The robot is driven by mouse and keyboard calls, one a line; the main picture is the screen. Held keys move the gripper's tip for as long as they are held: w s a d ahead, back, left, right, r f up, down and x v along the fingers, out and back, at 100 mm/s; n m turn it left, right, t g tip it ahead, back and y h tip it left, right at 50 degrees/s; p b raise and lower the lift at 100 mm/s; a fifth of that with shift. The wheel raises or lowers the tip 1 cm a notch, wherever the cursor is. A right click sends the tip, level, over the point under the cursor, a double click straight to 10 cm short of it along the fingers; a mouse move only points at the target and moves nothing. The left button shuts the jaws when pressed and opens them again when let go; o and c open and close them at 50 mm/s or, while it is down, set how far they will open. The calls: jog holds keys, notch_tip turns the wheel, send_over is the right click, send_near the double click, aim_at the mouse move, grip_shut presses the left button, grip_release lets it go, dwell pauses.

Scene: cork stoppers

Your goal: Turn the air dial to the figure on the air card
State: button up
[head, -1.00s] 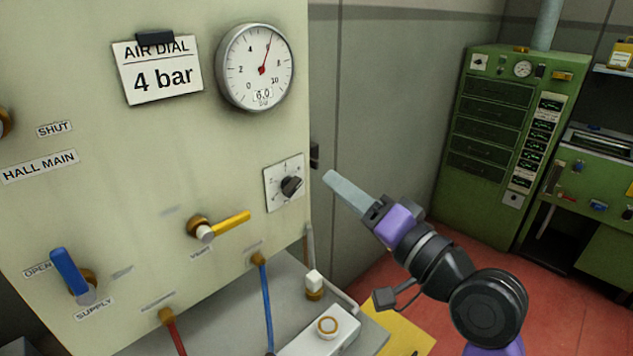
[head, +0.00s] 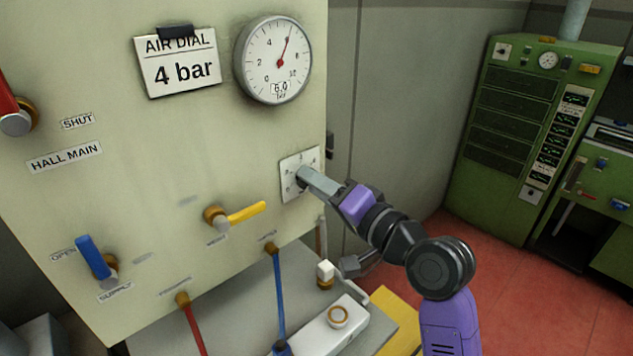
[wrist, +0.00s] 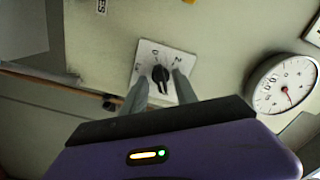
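The air card (head: 178,70), clipped on the pale panel in the head view, reads "AIR DIAL 4 bar". The round gauge (head: 273,60) to its right has a red needle pointing up and right and a readout of 6.0. In the wrist view the dark knob (wrist: 160,78) shows between the two fingers of my gripper (wrist: 160,74). The fingers are apart, with gaps beside the knob. Whether the tips reach past its face is unclear.
A yellow lever (head: 245,212) sticks out left of the dial. A blue lever (head: 93,257) and a red lever (head: 12,112) are farther left. Blue and red hoses run below. A green cabinet (head: 515,120) stands at the right, with open floor before it.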

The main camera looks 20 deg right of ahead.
grip_shut()
jog(key=shift+n, duration=0.3)
jog(key=n+b, duration=0.6)
jog(key=n, duration=0.5)
dwell(0.4)
jog(key=shift+b, duration=0.3)
